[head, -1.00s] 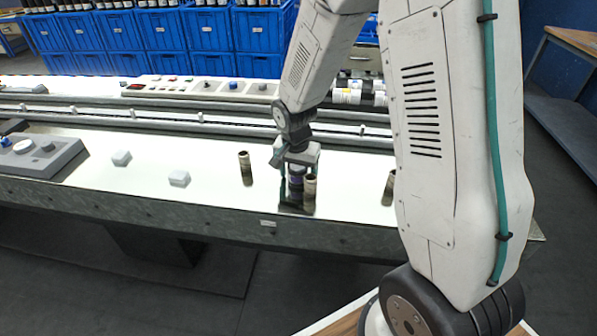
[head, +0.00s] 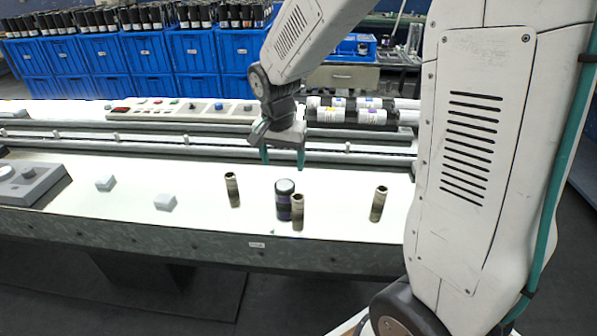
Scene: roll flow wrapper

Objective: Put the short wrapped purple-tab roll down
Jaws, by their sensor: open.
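A short dark roll (head: 284,199) with a purple-blue band and a pale top stands upright on the white lit bench top (head: 330,200). A brown post (head: 298,213) stands just in front of it and hides part of its right side; I cannot tell whether they touch. My gripper (head: 283,160) is above and behind the roll, apart from it. Its teal fingers are spread and empty, pointing down.
Other brown posts stand left (head: 232,189) and right (head: 380,203) of the roll. Two small white blocks (head: 165,202) and a grey control box (head: 32,183) lie further left. Rails (head: 200,139), a control panel (head: 186,108) and white-ended rolls (head: 365,112) are behind.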

